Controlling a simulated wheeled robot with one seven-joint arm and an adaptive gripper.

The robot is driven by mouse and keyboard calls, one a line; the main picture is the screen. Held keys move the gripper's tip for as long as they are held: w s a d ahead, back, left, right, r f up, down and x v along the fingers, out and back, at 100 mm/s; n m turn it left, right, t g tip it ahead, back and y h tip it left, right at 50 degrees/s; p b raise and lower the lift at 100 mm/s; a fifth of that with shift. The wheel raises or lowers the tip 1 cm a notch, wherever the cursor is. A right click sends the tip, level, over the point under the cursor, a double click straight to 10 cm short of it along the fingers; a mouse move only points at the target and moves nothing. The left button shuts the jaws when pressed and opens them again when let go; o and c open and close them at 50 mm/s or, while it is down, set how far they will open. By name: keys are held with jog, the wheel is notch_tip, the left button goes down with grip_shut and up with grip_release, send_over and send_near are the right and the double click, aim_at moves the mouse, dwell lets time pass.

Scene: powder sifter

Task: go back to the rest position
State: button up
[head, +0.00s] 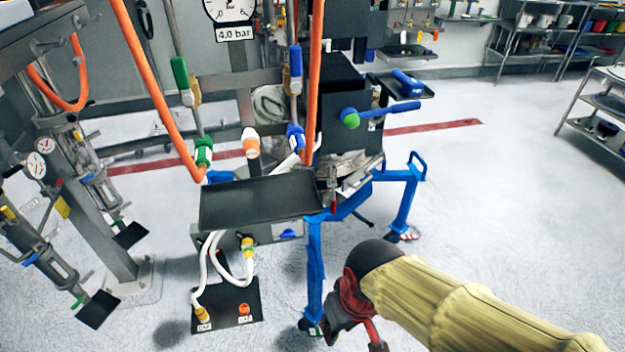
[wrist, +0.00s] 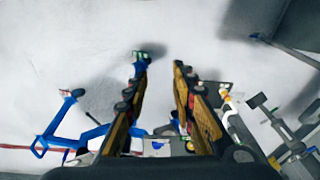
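My arm, in a yellow sleeve, reaches in from the lower right of the head view. My gripper (head: 352,328) is low in front of the blue-legged stand (head: 316,265), over the floor, seen from behind and partly hidden by my wrist. In the wrist view my gripper (wrist: 160,66) is open. Its two fingers stand apart with bare floor between their tips, and it holds nothing.
A dark tray (head: 258,202) on the sifter stand is left of my gripper, with white hoses (head: 217,262) below it. A blue-handled valve (head: 352,117) sits above. Steel shelves (head: 598,112) stand far right. The floor (head: 500,220) between is clear.

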jog(key=d+r+m+t+h, duration=0.1)
jog(key=d+r+m+t, duration=0.3)
jog(key=d+r, duration=0.8)
jog(key=shift+d+m, duration=0.3)
jog(key=shift+d, duration=0.45)
jog(key=shift+w+a, duration=0.1)
